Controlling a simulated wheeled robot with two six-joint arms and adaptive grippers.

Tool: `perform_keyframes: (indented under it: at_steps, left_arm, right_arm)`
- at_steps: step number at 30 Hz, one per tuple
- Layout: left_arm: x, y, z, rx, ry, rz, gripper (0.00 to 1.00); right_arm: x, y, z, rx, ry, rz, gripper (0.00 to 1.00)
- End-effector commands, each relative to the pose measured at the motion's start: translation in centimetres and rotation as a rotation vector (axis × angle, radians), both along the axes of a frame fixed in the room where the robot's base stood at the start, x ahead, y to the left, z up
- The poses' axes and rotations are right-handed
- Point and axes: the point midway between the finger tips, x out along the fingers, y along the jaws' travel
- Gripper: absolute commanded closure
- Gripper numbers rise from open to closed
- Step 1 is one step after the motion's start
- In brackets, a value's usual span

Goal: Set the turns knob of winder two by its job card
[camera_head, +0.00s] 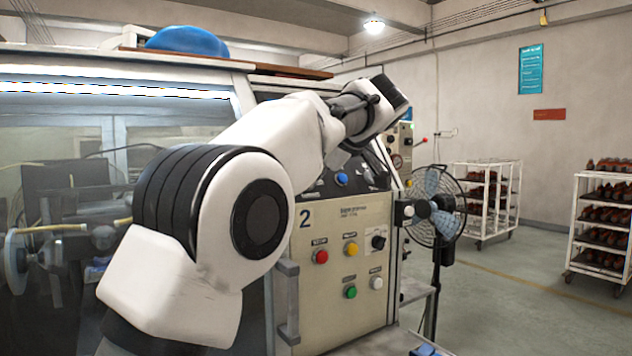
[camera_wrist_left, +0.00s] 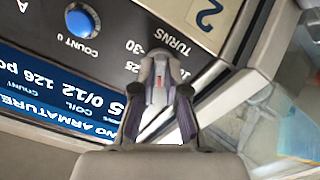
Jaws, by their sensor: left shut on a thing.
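Winder two's cream front panel (camera_head: 335,300), marked with a 2, shows in the head view. Above it is a dark sloped panel with a blue button (camera_head: 341,179). In the left wrist view, that dark panel appears rotated, with a TURNS scale reading 30 and 25, a blue count button (camera_wrist_left: 82,22) and a lit display (camera_wrist_left: 60,100). My left gripper (camera_wrist_left: 160,82) is shut at the TURNS scale, on the turns knob, which its fingers mostly hide. A small red mark shows between the fingers. I cannot read the knob's setting. No job card is legible.
The cream panel carries a red button (camera_head: 320,257), a yellow button (camera_head: 350,249), a green button (camera_head: 350,292) and a black selector (camera_head: 379,242). A standing fan (camera_head: 437,207) is to the right. White racks (camera_head: 497,190) stand beyond, with open floor before them.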

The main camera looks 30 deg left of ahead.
Motion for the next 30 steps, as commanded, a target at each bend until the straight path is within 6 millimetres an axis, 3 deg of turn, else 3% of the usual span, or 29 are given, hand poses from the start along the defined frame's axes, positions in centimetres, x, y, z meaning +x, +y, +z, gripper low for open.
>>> perform_keyframes:
  at_steps: [1, 12, 29, 30]
  left_arm:
    - [0.04, 0.08, -0.78, -0.017, -0.014, 0.022, 1.0]
    - [0.03, 0.08, -0.65, -0.077, -0.16, 0.133, 1.0]
    - [0.03, 0.07, -0.68, -0.089, -0.185, 0.156, 1.0]
    - [0.02, 0.08, -0.69, -0.089, -0.185, 0.156, 0.81]
  right_arm:
    - [0.0, 0.0, -0.46, 0.0, 0.0, 0.0, 0.6]
    - [0.0, 0.0, -1.19, 0.0, 0.0, 0.0, 0.6]
    - [0.0, 0.0, -1.28, 0.0, 0.0, 0.0, 0.6]
    - [0.0, 0.0, -1.28, 0.0, 0.0, 0.0, 0.6]
